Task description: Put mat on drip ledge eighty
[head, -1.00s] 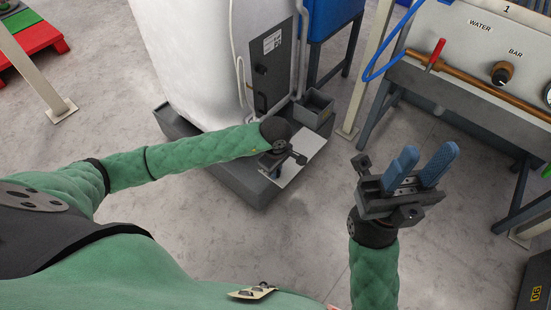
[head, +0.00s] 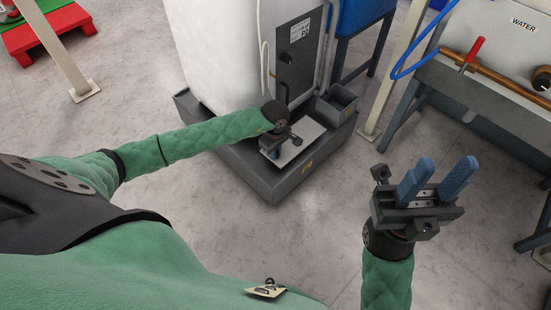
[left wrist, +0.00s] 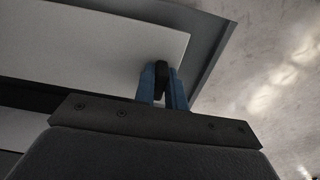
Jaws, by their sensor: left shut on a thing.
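A pale flat mat (head: 309,138) lies at or just above the front ledge of the dark grey drip tray (head: 282,183), under a large white tank. A small yellow mark, too small to read surely, shows on the tray's front. My left gripper (head: 272,151) is over the mat's left part. In the left wrist view its blue fingers (left wrist: 163,85) are shut on a dark piece at the edge of the pale mat (left wrist: 100,45). Whether the mat rests fully on the ledge cannot be told. My right gripper (head: 437,172) is open and empty, fingers upward.
The white tank (head: 215,60) with a dark panel (head: 298,55) stands behind the mat. A small grey open box (head: 337,103) sits at the tray's right. A post (head: 395,80) and a bench with a water pipe (head: 500,78) are at right. The floor in front is clear.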

